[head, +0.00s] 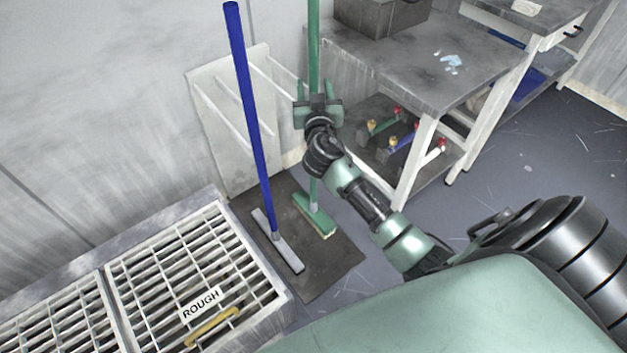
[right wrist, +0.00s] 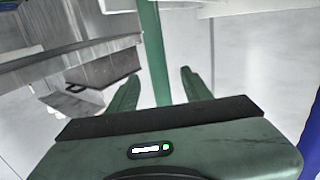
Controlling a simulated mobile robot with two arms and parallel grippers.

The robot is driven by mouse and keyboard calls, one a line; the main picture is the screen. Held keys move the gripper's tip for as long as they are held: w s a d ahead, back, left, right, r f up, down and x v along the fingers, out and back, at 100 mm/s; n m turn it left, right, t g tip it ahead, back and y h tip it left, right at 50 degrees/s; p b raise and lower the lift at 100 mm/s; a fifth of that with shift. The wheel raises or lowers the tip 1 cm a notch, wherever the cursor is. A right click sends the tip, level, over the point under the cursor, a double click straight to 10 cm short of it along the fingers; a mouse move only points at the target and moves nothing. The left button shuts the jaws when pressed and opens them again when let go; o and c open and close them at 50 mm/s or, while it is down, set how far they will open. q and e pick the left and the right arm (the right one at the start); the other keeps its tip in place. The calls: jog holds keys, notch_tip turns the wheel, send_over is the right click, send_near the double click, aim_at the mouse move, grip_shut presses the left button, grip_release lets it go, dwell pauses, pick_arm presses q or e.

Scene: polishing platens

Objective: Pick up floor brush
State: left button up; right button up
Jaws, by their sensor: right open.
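The floor brush with a green handle (head: 313,45) stands upright against a white rack, its green head (head: 314,215) on a dark mat. My right gripper (head: 316,92) is at the upper part of that handle. In the right wrist view the green handle (right wrist: 152,55) passes between the two open fingers of my right gripper (right wrist: 160,88), with a gap visible on the right side. A blue-handled tool (head: 249,115) with a grey flat head stands to the left of the brush. My left gripper is not in view.
The white rack (head: 207,118) with pegs is behind the handles. The dark mat (head: 318,277) lies below. A workbench (head: 440,62) stands close on the right, with valves on its lower shelf. A grated bench labelled ROUGH (head: 172,262) is at the lower left.

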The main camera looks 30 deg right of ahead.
aim_at(313, 69)
jog(key=x, duration=0.7)
jog(key=shift+w+d+r, duration=0.1)
jog(key=shift+d+r, duration=0.05)
jog(key=shift+r, duration=0.2)
jog(key=shift+w+d, duration=0.15)
jog(key=shift+w, duration=0.1)
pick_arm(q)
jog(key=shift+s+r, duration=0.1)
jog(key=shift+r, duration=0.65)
pick_arm(e)
grip_shut()
jog(key=shift+r, duration=0.2)
